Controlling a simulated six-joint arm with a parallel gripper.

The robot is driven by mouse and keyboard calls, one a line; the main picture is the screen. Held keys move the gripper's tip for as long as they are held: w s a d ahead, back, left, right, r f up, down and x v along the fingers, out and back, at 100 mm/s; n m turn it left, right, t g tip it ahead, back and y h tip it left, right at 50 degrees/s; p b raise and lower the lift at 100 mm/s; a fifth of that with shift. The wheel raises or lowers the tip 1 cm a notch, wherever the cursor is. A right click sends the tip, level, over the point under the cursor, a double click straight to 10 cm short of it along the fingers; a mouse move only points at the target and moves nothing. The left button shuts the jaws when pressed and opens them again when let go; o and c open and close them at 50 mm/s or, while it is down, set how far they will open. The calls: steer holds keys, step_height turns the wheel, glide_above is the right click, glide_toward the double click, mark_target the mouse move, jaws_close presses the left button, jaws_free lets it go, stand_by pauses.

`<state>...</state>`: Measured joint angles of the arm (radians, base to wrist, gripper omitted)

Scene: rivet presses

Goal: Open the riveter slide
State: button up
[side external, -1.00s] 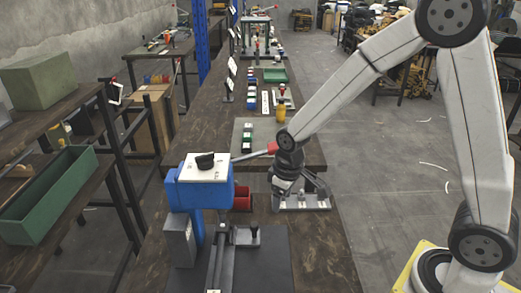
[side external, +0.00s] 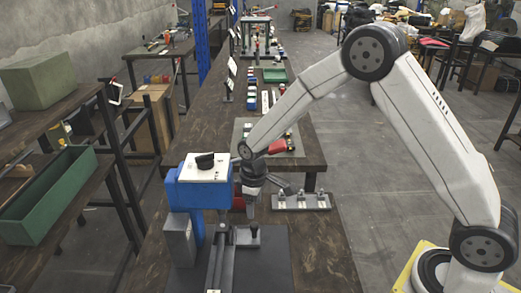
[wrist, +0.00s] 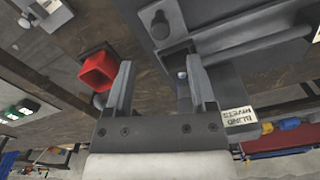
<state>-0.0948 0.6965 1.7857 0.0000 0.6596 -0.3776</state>
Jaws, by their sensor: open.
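The riveter (side external: 205,185) is a blue press with a white top plate and a black knob, standing left of centre in the side view. Its red-tipped lever (side external: 278,146) shows beyond my wrist. The slide (side external: 222,252) is a grey rail low in front of the press, with a small upright post (side external: 254,233) at its right. My gripper (side external: 250,212) points down just behind that post, its tips partly hidden by the press. In the wrist view, my gripper (wrist: 160,75) is open, with a grey bracket and small silver knob (wrist: 182,75) between the fingers, nearer the right one.
A red bin (wrist: 98,70) lies close beside the left finger in the wrist view. A grey fixture with several pegs (side external: 302,201) stands right of my gripper. A blind rivets label (wrist: 240,117) shows beside the right finger. The bench is clear at front right.

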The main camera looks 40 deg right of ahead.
mark_target(254, 224)
steer(key=shift+f, duration=3.65)
jaws_close()
